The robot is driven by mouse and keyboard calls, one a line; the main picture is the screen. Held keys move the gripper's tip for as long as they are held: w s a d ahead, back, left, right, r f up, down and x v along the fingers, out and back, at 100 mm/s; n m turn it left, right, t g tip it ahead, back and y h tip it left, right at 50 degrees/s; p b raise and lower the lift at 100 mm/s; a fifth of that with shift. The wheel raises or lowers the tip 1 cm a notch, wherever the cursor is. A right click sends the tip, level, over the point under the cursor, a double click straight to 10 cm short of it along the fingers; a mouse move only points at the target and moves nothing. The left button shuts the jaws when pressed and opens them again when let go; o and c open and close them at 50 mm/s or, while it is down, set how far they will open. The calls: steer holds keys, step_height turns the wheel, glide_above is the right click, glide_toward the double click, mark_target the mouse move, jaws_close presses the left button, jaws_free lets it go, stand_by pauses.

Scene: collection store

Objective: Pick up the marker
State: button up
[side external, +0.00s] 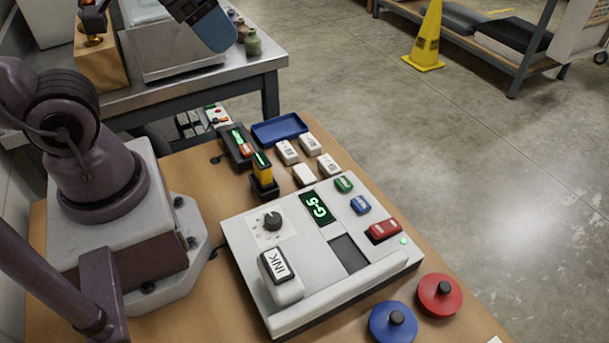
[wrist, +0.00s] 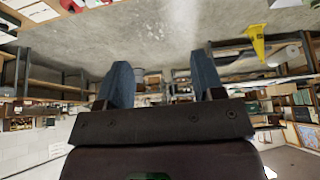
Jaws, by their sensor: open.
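No plain pen-shaped marker can be made out, and I cannot tell which item is the marker. A yellow and black upright piece (side external: 263,168) stands in a small black holder on the wooden table in the side external view. A white block labelled INK (side external: 276,266) sits on the front left of a pale console (side external: 325,297). My gripper (side external: 218,38) is at the top of the side external view, high up and far from these items. In the wrist view my gripper (wrist: 162,65) has its two blue fingers apart with nothing between them.
The console has a G-5 display (side external: 317,208), a black knob (side external: 272,220) and coloured buttons. A red disc (side external: 440,295) and a blue disc (side external: 393,323) lie in front. Several small white blocks sit near a blue tray (side external: 279,128). A metal bench (side external: 180,86) stands behind.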

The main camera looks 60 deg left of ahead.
step_height(320, 180, down, 5)
steer(key=w+d+g, duration=0.1)
steer(key=w+g, duration=0.2)
steer(key=n+g+y, duration=0.1)
steer(key=n+g, duration=0.2)
steer(key=n, duration=1.5)
glide_toward(305, 173)
steer(key=f, duration=0.6)
steer(key=a+f, duration=0.1)
steer(key=f, duration=0.2)
steer(key=shift+s+f, duration=0.15)
steer(key=shift+f, duration=0.25)
steer(key=c, duration=1)
